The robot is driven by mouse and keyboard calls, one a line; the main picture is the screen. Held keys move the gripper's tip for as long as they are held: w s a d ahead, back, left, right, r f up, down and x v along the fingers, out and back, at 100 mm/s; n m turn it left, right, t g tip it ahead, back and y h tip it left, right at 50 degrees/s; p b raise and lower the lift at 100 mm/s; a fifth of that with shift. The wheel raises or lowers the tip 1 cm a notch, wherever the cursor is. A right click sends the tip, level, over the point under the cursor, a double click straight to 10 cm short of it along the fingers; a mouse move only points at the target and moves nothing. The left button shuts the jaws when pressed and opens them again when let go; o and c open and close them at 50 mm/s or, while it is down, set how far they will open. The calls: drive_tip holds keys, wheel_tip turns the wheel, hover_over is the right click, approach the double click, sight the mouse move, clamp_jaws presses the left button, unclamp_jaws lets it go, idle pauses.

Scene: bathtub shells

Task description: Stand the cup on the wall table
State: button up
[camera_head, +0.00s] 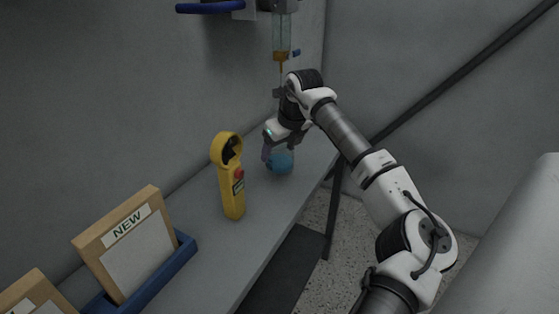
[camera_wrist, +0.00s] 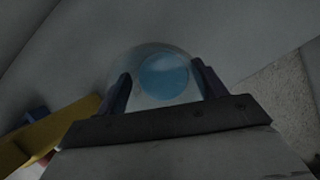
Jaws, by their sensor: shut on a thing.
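The cup (camera_head: 281,163) is clear with a blue inside or base. In the head view it is at the far end of the wall table (camera_head: 262,212), low at the table top; I cannot tell whether it touches the surface. My gripper (camera_head: 279,152) is above and around it, with a finger on its left side. In the wrist view the cup (camera_wrist: 163,76) sits between the two dark fingers of my gripper (camera_wrist: 161,88), which are shut on it. The cup's upper part is partly hidden by the gripper in the head view.
A yellow handheld device (camera_head: 231,180) stands on the table just left of the cup. Nearer are a blue rack (camera_head: 180,257) and a framed "NEW" board (camera_head: 132,245). A dispenser (camera_head: 282,38) hangs on the wall above the gripper. The table's right edge is close.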

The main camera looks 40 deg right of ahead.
sight(280, 161)
drive_tip(key=shift+f, duration=2.1)
drive_tip(key=shift+f, duration=0.2)
drive_tip(key=o, duration=1)
drive_tip(key=shift+c, duration=0.2)
drive_tip(key=shift+r, duration=0.2)
drive_tip(key=v, duration=1.2)
drive_tip(key=shift+b, duration=0.4)
